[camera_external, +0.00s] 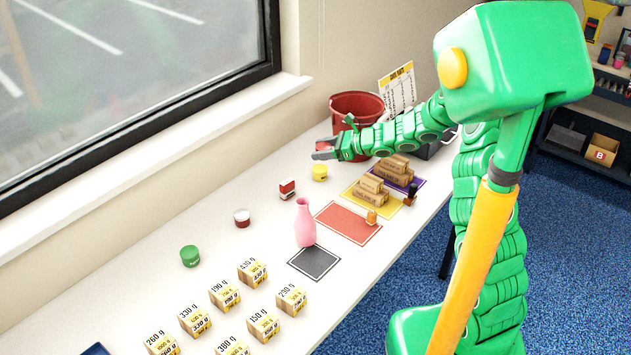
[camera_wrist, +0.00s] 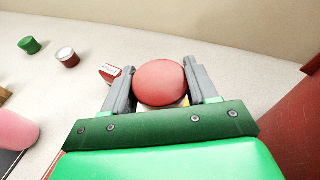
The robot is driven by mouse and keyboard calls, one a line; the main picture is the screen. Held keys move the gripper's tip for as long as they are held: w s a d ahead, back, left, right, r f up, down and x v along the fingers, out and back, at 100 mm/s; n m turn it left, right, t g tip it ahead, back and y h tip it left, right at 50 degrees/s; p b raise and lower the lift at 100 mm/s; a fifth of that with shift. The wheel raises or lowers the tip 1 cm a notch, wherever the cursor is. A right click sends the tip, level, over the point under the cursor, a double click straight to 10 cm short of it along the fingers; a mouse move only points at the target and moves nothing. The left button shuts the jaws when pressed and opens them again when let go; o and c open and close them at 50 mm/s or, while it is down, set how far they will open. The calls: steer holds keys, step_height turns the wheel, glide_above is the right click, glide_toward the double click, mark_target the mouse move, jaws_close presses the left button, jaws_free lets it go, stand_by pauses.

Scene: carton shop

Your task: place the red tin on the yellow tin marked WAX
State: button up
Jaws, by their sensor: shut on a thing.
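The red tin (camera_wrist: 160,82) is between the two grey fingers of my gripper (camera_wrist: 158,85) in the wrist view. My gripper (camera_external: 325,150) is shut on it and holds it above the counter in the external view, where the red tin (camera_external: 324,145) shows only in part. The yellow tin (camera_external: 320,173) stands on the counter just below and slightly left of my gripper there. In the wrist view only a sliver of yellow shows under the red tin. I cannot read the marking on the yellow tin, and cannot tell whether the two tins touch.
A red bucket (camera_external: 357,108) stands close behind my gripper. A red-and-white box (camera_external: 287,189), a white-and-red tin (camera_external: 241,217), a green tin (camera_external: 190,256) and a pink vase (camera_external: 305,224) stand nearer. Brown cartons (camera_external: 370,191) lie on coloured mats to the right.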

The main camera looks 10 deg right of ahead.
mark_target(319, 168)
steer(key=shift+w+a+f, duration=0.2)
steer(key=shift+w+f, duration=0.35)
steer(key=shift+f, duration=0.2)
steer(key=shift+w+a+f, duration=0.2)
steer(key=shift+w+f, duration=0.35)
steer(key=shift+f, duration=1.65)
steer(key=shift+f, duration=0.1)
steer(key=o, duration=1.2)
steer(key=shift+s+d, duration=0.1)
steer(key=v, duration=1.2)
